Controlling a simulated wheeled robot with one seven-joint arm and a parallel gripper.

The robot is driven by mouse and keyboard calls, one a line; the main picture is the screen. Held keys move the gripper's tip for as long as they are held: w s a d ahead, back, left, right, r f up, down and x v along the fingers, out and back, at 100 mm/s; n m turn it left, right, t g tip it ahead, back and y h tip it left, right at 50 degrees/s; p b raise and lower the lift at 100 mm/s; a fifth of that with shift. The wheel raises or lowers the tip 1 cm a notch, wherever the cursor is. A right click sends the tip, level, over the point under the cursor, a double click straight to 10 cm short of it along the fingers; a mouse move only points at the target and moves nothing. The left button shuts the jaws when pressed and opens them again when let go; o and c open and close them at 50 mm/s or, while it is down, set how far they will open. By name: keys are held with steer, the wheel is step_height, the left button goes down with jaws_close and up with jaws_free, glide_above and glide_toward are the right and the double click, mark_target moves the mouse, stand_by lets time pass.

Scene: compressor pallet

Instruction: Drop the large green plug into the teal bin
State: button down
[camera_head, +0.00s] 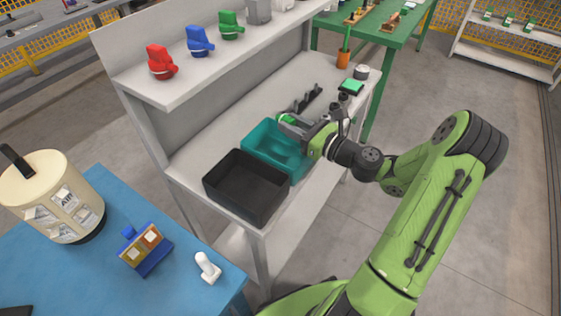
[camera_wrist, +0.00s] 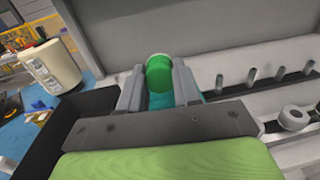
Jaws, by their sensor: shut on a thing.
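My gripper (camera_head: 286,121) is shut on the large green plug (camera_wrist: 159,75), which sits between the two grey fingers in the wrist view. The teal bin stands on the white bench, partly hidden by my gripper and wrist. In the wrist view only a little teal shows below the plug, between the fingers. I cannot tell the exact height of the plug above the bin.
A black bin (camera_head: 247,186) stands right beside the teal bin, nearer to me. A dark rack with pegs (camera_head: 308,98) lies behind. A shelf (camera_head: 180,85) with red, blue and green parts overhangs the bench. A blue table (camera_head: 105,270) holds a cream canister (camera_head: 52,197).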

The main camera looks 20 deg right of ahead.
steer(key=shift+f, duration=0.55)
steer(key=c, duration=0.7)
jaws_free()
steer(key=shift+s, duration=0.1)
steer(key=p+v, duration=0.3)
steer(key=v, duration=1.2)
steer(key=shift+s+d, duration=0.15)
steer(key=shift+s, duration=0.15)
